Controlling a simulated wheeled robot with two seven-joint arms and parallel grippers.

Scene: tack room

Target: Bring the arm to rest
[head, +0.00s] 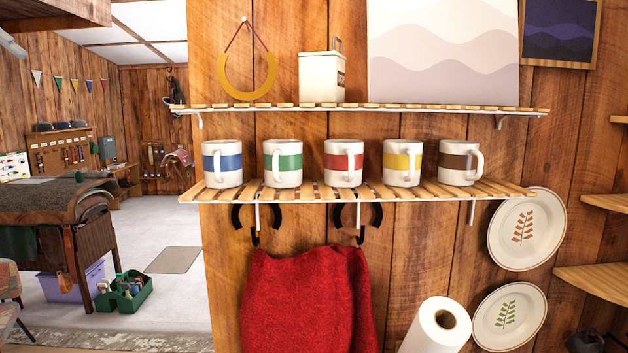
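Neither of my grippers nor my arms shows in the head view, so their state and what they may hold cannot be seen. In front of me is a wood-plank wall with two slatted shelves. On the lower shelf (340,195) stands a row of upright white mugs with coloured bands: blue (222,162), green (283,163), red (343,162), yellow (402,162) and brown (460,162). They stand apart from one another.
The upper shelf (450,109) holds a white tin (322,78). A red cloth (306,300) hangs below black hooks. A paper roll (437,325) and two plates (527,228) are at lower right. Open floor (150,225) lies left, near a table (50,190) and green caddy (125,293).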

